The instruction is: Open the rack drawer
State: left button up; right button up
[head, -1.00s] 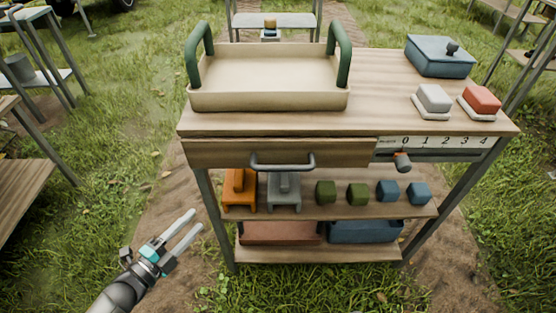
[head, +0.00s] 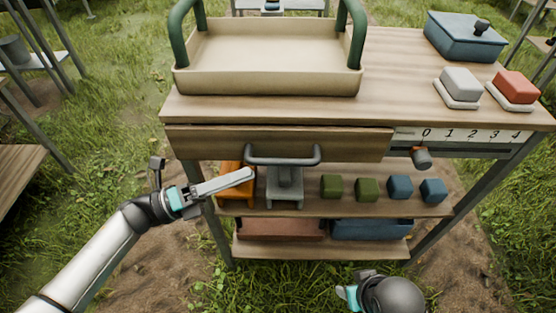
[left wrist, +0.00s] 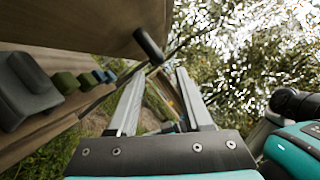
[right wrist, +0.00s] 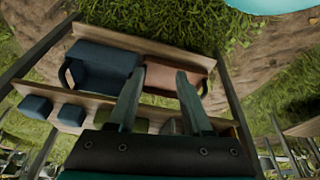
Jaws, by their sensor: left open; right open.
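The wooden drawer (head: 225,143) is set under the rack's top and looks shut. Its grey bar handle (head: 283,161) runs across its front. My left gripper (head: 250,175) is open and empty, just below and beside the handle's left end. In the left wrist view the dark handle (left wrist: 149,46) shows just beyond the open fingertips (left wrist: 159,70), and I see no contact. My right gripper is low in front of the rack at the bottom of the head view, its fingers mostly hidden there. In the right wrist view it is open and empty (right wrist: 163,70), facing the lower shelves.
A beige tray (head: 265,82) with green handles stands on the rack top. A blue lidded box (head: 465,38), a white block (head: 459,84) and a red block (head: 515,86) are at right. Shelves below hold stands, cubes and bins.

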aim_at(278, 159)
pick_arm(q)
jog(key=x, duration=0.6)
jog(key=shift+w+d+b, duration=0.1)
jog(key=shift+d+b, duration=0.1)
jog(key=shift+b, duration=0.1)
jog(key=shift+x, duration=0.75)
pick_arm(e)
jog(key=shift+w+r, duration=0.2)
jog(key=shift+r, duration=0.75)
pick_arm(q)
jog(key=shift+c, duration=0.2)
pick_arm(e)
jog(key=shift+s, duration=0.15)
pick_arm(q)
grip_shut()
pick_arm(e)
jog(key=shift+f, duration=0.15)
